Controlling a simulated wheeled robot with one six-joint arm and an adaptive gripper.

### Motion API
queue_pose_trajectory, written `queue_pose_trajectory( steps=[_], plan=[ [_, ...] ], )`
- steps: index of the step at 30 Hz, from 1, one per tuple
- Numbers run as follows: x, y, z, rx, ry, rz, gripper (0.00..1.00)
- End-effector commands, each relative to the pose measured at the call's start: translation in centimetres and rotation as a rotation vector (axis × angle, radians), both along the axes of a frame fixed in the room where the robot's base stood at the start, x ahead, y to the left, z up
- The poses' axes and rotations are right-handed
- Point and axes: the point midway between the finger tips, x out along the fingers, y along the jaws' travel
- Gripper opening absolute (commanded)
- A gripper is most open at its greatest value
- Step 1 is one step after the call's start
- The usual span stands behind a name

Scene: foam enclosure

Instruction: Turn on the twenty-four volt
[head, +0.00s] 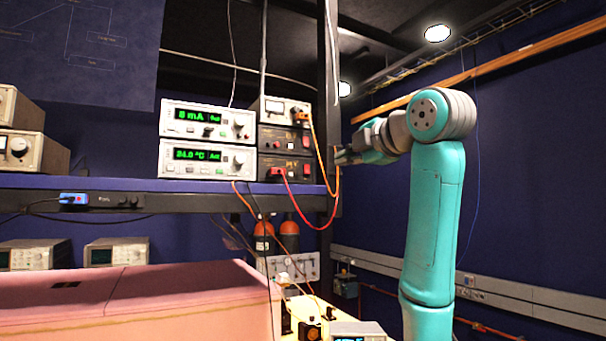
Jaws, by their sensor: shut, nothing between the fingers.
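Two dark power supply boxes are stacked on the blue shelf: an upper one (275,140) and a lower one (272,161). Their front labels are too small to read surely, so I cannot tell which is the twenty-four volt. A small reddish part shows at the right of each front; I cannot tell its switch position. A red cable leaves the lower box. My gripper (342,156) is shut and empty, to the right of the boxes beside the dark upright post. It is apart from the boxes, and its fingertips are small in this view.
A pale meter unit (274,109) with an orange cable (321,160) sits on the boxes. Two white units with green displays (207,123) stand left. The dark post (328,70) rises near my gripper. A pink foam block (150,300) lies below the shelf (100,184).

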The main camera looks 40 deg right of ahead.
Motion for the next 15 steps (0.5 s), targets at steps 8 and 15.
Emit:
queue_pose_trajectory(
  steps=[8, 15],
  plan=[
    [-0.3, 0.09, 0.37, -0.009, 0.004, -0.001, 0.0],
    [0.12, 0.02, 0.29, -0.007, 0.003, 0.0, 0.0]
  ],
)
